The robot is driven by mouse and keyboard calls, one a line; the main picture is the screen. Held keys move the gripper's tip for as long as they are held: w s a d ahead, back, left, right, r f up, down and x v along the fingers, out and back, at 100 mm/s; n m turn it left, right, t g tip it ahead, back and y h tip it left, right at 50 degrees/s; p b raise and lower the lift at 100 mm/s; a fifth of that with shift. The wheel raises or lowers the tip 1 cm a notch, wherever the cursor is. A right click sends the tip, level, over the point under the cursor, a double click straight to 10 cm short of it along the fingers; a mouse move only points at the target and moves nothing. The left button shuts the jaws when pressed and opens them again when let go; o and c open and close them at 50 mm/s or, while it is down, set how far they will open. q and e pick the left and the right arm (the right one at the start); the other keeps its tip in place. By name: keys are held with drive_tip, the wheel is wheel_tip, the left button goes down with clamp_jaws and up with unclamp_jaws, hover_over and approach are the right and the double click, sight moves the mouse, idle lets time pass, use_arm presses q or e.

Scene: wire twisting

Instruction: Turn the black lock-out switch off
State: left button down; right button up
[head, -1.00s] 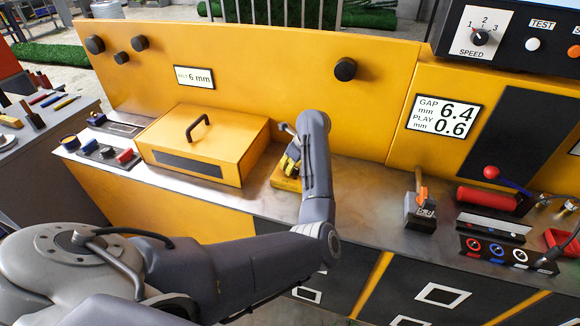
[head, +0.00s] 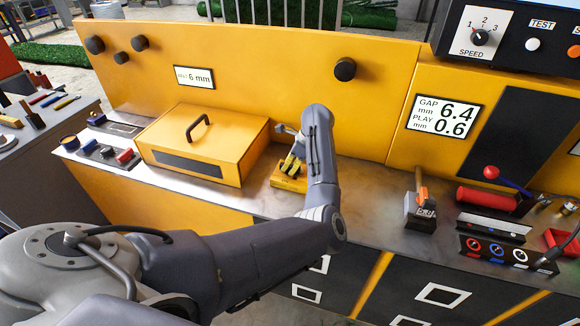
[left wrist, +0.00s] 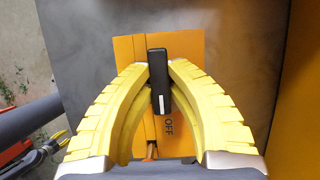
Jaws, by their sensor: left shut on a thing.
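The black lock-out switch handle (left wrist: 158,92) stands on a yellow-orange base plate (left wrist: 190,50) marked OFF. In the left wrist view the handle runs up and down the picture, with a white mark on its near part and the OFF lettering to its lower right. My left gripper (left wrist: 159,72) has its two curved yellow fingers closed on the handle, one on each side. In the head view the left gripper (head: 291,164) is at the yellow base (head: 287,183) on the bench; my forearm hides part of the space beside it. My right gripper is not in view.
A yellow box (head: 205,145) with a black handle stands just left of the switch. A yellow back panel (head: 300,75) rises behind. To the right are a small grey device (head: 420,210) with an orange lever and a red cylinder (head: 487,198). Bare metal bench lies between.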

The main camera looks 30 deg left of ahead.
use_arm(q)
drive_tip(key=c, duration=1.3)
unclamp_jaws()
drive_tip(key=v, duration=1.2)
